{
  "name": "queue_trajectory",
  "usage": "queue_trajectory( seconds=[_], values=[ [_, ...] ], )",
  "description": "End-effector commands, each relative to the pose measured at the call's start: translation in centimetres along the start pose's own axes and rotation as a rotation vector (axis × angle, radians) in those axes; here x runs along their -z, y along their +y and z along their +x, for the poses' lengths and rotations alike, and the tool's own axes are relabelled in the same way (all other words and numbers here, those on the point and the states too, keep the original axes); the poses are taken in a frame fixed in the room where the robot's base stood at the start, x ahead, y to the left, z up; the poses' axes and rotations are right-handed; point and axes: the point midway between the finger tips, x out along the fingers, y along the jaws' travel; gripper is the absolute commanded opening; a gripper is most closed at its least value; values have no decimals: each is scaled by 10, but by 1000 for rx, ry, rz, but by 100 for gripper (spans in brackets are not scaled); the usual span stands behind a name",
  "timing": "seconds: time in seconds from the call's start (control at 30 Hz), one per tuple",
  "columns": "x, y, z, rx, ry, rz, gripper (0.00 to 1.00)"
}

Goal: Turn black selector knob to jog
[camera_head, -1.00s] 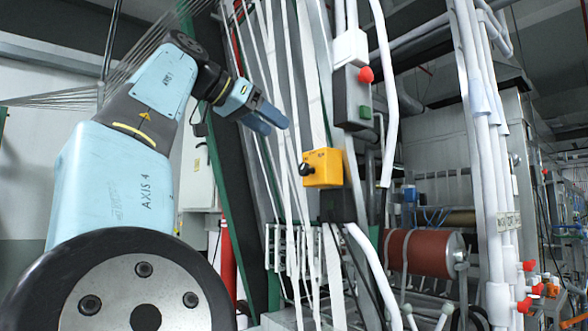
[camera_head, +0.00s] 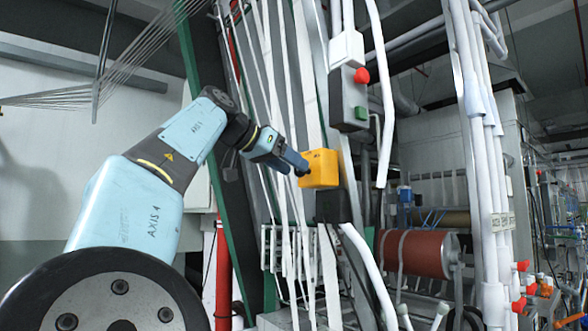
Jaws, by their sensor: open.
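The black selector knob (camera_head: 301,172) sits on the left face of a yellow control box (camera_head: 322,169) in the middle of the view. My gripper (camera_head: 296,165) is at the knob, its blue fingers reaching the box from the left. The fingers are open and overlap the knob in the picture. Most of the knob is hidden by them. I cannot tell whether they touch it or which way the knob points.
A grey box with a red button (camera_head: 361,76) and a green button (camera_head: 361,113) hangs just above right. White webbing straps (camera_head: 287,60) run down behind my gripper. A red-brown roller (camera_head: 418,253) is at lower right, and a red cylinder (camera_head: 223,275) stands at lower left.

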Motion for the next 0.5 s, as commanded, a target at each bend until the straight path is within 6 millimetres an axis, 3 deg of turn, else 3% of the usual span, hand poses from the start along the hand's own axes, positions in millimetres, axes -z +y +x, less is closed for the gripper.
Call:
queue_trajectory(
  seconds=[0.2,0.5],
  values=[
    [0,0,17,0,0,0,60],
    [0,0,19,1,1,0,60]
  ],
)
